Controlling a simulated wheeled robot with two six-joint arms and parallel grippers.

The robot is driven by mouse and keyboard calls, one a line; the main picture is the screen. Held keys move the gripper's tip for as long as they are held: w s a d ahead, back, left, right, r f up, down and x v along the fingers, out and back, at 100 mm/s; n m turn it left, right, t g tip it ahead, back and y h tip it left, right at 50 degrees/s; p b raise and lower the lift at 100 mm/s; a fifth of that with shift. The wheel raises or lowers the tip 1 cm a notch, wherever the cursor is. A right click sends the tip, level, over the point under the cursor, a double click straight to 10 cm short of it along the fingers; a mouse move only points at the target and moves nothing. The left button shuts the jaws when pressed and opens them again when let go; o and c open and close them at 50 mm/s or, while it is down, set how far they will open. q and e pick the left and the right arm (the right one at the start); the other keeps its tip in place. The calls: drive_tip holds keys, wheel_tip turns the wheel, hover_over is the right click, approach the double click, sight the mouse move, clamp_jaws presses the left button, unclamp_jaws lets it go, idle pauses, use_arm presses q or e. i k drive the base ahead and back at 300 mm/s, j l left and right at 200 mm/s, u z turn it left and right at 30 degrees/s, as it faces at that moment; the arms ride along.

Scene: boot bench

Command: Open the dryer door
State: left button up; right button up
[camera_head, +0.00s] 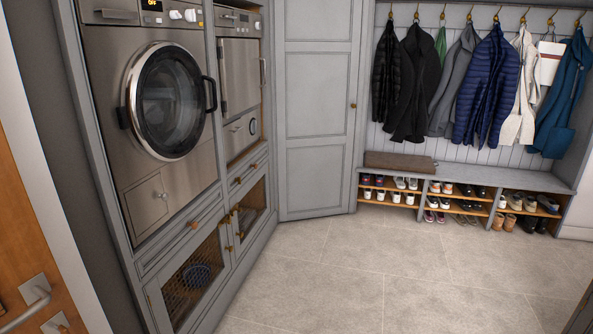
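A steel front-loading machine (122,72) stands at the left in the grey cabinet wall, and it looks like the dryer. Its round glass door (168,101) is shut, with a silver ring around dark glass. A black handle (211,94) is on the door's right edge and a dark hinge on its left. A small display at the top reads OFF. A second steel appliance (239,75) stands to its right with a rectangular door, also shut. I cannot tell for sure which of the two the task means. Neither of my grippers shows.
Mesh-front cabinets (193,273) sit below the machines. A tall grey cupboard (316,177) is shut. Coats (489,85) hang over a shoe bench (510,176) at the back right. A wooden door (22,235) is at the left edge. The tiled floor (345,270) is clear.

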sight(239, 58)
drive_tip(key=i+j, duration=0.1)
drive_tip(key=i, duration=4)
drive_tip(key=i+l+z, duration=0.05)
drive_tip(key=l, duration=0.05)
